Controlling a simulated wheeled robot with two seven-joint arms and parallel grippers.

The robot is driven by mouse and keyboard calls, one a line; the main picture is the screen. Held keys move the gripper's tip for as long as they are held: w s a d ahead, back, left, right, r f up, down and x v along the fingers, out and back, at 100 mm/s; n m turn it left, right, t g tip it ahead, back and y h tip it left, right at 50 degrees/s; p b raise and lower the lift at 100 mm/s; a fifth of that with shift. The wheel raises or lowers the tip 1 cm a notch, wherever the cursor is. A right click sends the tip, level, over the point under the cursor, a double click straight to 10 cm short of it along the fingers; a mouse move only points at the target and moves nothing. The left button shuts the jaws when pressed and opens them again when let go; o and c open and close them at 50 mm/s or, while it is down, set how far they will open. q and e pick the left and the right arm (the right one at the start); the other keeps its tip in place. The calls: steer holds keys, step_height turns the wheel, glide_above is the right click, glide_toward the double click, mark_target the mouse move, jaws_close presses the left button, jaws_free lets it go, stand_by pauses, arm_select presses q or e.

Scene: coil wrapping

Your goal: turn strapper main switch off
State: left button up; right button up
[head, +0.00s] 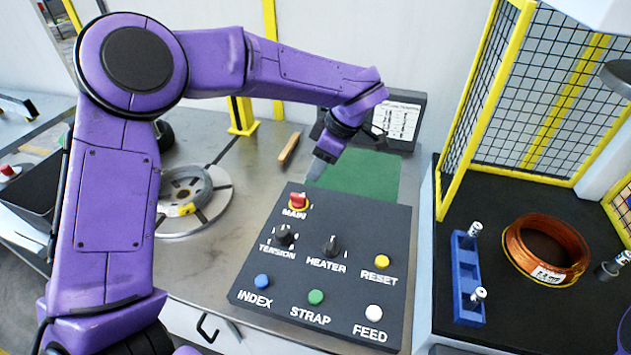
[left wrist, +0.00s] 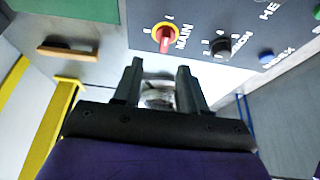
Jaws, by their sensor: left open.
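The main switch (head: 298,201) is a red rotary knob on a yellow plate, labelled MAIN, at the top left of the dark control panel (head: 385,225). In the left wrist view the red knob (left wrist: 166,39) lies beyond the fingertips, a little right of the gap between them. My left gripper (head: 318,168) is above the panel's back edge, just behind and right of the switch, apart from it. In the left wrist view my left gripper (left wrist: 160,70) has its two fingers spread with nothing between them. My right gripper is not seen clearly.
The panel also bears TENSION (head: 284,234) and HEATER (head: 332,245) knobs and several push buttons. A green mat (head: 365,172) lies behind it. A round turntable (head: 190,200) stands left. Right are a yellow-framed mesh guard (head: 450,150), a copper coil (head: 545,250) and a blue holder (head: 466,280).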

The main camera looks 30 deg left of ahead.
arm_select(q)
glide_above(299, 195)
steer(key=d, duration=0.2)
step_height(299, 195, down, 4)
steer(key=shift+s+f+p, duration=0.15)
steer(key=shift+f+p, duration=0.1)
steer(key=shift+p, duration=0.05)
steer(key=x, duration=0.2)
steer(key=w+x, duration=0.1)
steer(key=x, duration=0.1)
steer(key=shift+f, duration=0.45)
steer(key=shift+s, duration=0.25)
steer(key=shift+w, duration=0.1)
jaws_close()
